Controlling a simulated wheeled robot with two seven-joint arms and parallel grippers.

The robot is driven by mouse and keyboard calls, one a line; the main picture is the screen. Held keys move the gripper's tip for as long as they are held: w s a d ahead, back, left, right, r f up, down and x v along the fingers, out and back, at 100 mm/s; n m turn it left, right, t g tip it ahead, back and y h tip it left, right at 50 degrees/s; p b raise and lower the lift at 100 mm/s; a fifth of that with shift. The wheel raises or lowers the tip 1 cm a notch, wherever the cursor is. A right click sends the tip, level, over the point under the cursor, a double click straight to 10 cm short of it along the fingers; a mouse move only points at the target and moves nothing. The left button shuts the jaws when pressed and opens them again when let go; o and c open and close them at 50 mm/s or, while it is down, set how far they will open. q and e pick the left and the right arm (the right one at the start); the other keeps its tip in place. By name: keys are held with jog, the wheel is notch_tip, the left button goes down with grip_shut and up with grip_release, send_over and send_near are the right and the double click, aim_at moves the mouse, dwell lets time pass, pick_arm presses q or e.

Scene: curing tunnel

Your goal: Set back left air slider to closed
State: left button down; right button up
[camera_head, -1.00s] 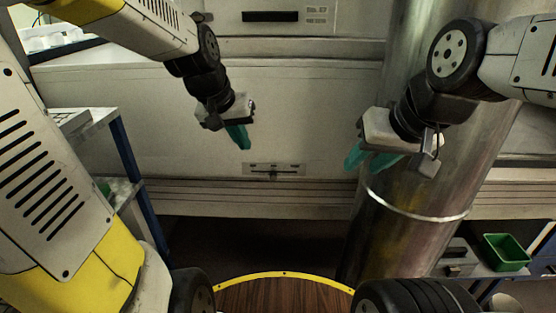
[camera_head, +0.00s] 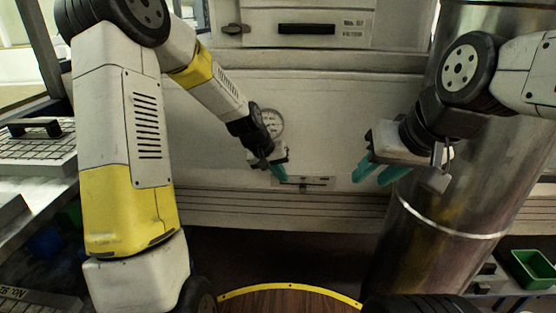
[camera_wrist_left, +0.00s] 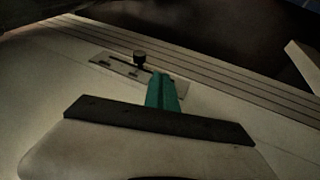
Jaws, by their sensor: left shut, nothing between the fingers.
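The air slider (camera_head: 318,182) is a small pale plate with a dark slot, low on the light panel ahead. In the left wrist view its plate (camera_wrist_left: 103,60) carries a black knob (camera_wrist_left: 140,57) standing out from about mid-slot. My left gripper (camera_head: 280,174) has its teal fingers shut and empty, at the left end of the plate. In the left wrist view the fingers (camera_wrist_left: 163,88) are just right of the knob and hide that end of the plate; I cannot tell whether they touch it. My right gripper (camera_head: 376,173) is open and empty, right of the plate.
A round gauge (camera_head: 271,122) sits on the panel behind my left wrist. A large metal duct (camera_head: 450,205) rises at the right, near my right gripper. A green bin (camera_head: 530,268) is at lower right. Benches with a gridded tray (camera_head: 38,145) stand at left.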

aim_at(294, 182)
pick_arm(q)
jog(key=shift+w+d+f, duration=0.15)
jog(key=shift+d+f, duration=0.6)
jog(key=shift+d, duration=0.25)
jog(key=shift+w+d+f, duration=0.15)
jog(key=shift+d+f, duration=0.55)
jog(key=shift+d, duration=0.3)
jog(key=shift+d, duration=0.1)
